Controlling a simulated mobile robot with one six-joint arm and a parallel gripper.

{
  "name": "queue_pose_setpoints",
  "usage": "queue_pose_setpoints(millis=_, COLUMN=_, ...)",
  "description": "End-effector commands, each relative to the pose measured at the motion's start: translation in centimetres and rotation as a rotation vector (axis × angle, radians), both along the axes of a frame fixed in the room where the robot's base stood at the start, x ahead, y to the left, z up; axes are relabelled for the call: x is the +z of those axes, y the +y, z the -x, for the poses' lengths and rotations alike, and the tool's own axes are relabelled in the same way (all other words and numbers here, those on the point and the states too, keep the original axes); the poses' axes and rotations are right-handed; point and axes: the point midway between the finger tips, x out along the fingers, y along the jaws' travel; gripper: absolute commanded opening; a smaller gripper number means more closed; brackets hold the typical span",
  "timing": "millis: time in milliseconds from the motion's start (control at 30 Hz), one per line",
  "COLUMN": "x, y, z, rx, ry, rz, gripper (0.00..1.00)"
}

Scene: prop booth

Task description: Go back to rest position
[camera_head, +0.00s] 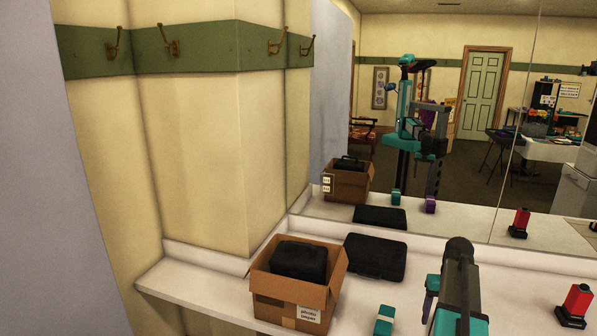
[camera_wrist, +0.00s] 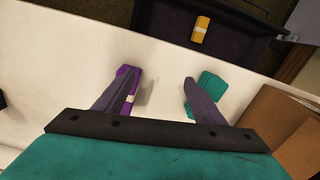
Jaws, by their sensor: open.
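My arm (camera_head: 459,285) reaches over the white counter in the head view; its fingertips are not clear there. In the wrist view my gripper (camera_wrist: 158,80) is open, with nothing between its two grey fingers. A purple block (camera_wrist: 130,76) with a pale band lies by the left finger, which partly covers it. A teal block (camera_wrist: 210,86) lies by the right finger, partly behind it. The teal block also shows at the bottom of the head view (camera_head: 384,321).
An open cardboard box (camera_head: 285,310) holds a black case (camera_head: 299,260). Another black case (camera_head: 375,257) lies behind it, near the mirror (camera_head: 400,195). A red and black object (camera_head: 576,303) stands at right. A yellow block (camera_wrist: 200,29) lies in a dark area beyond the counter edge.

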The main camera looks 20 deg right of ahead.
Motion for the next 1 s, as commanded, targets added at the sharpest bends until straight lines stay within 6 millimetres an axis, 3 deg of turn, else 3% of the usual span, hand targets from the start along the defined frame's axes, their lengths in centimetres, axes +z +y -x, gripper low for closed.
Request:
queue_pose_setpoints(millis=33, x=-0.9, y=1.9, z=-0.8, rx=0.02, ry=0.002, rz=-0.001, gripper=0.64)
queue_pose_setpoints(millis=200, x=-3.4, y=7.0, z=-3.4, rx=0.075, ry=0.001, rz=0.0, gripper=0.64)
queue_pose_setpoints(millis=500, x=-7.7, y=16.5, z=-6.5, rx=0.171, ry=0.0, rz=0.0, gripper=0.64)
queue_pose_setpoints(millis=767, x=-11.0, y=24.7, z=-7.7, rx=0.253, ry=-0.001, rz=0.001, gripper=0.64)
queue_pose_setpoints(millis=1000, x=-13.8, y=32.1, z=-7.5, rx=0.33, ry=-0.002, rz=0.0, gripper=0.64)
